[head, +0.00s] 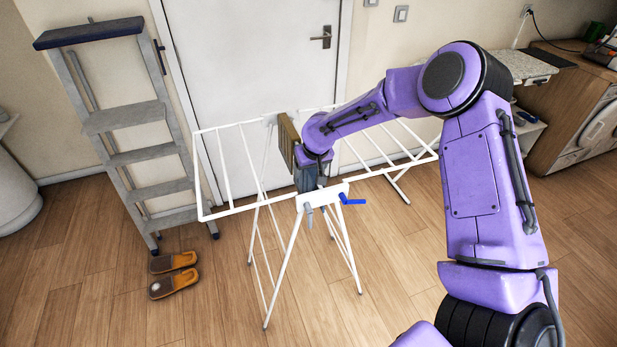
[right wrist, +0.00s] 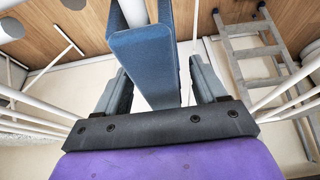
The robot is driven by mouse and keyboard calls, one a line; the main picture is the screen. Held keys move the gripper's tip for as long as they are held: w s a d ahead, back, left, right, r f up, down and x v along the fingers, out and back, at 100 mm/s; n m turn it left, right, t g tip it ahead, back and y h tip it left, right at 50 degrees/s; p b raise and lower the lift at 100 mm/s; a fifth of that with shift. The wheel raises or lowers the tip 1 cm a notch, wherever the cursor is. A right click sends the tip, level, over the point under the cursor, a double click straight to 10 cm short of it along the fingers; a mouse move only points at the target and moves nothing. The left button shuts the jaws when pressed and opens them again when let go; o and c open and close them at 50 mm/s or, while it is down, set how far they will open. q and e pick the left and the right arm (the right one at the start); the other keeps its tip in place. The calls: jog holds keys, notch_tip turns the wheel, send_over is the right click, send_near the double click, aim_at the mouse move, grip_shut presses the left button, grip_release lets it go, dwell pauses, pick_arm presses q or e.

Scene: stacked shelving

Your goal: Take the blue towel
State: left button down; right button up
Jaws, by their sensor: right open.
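The blue towel (right wrist: 146,62) hangs folded over a white rail of the drying rack (head: 232,207). In the right wrist view it lies between the two fingers of my right gripper (right wrist: 160,72). The fingers are open, one on each side of the towel, with a visible gap on the right side. In the head view my right gripper (head: 309,190) is low over the middle of the rack, and the towel there is hard to tell from the gripper. My left gripper is not in view.
An olive-brown cloth (head: 288,140) hangs on the rack just behind my right gripper. A grey stepladder (head: 134,118) stands at the left, with orange slippers (head: 174,274) on the floor by it. A white door (head: 245,70) is behind the rack. The front floor is clear.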

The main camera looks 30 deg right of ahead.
jog(key=shift+f, duration=0.25)
dwell(0.3)
jog(key=shift+w, duration=0.1)
grip_shut()
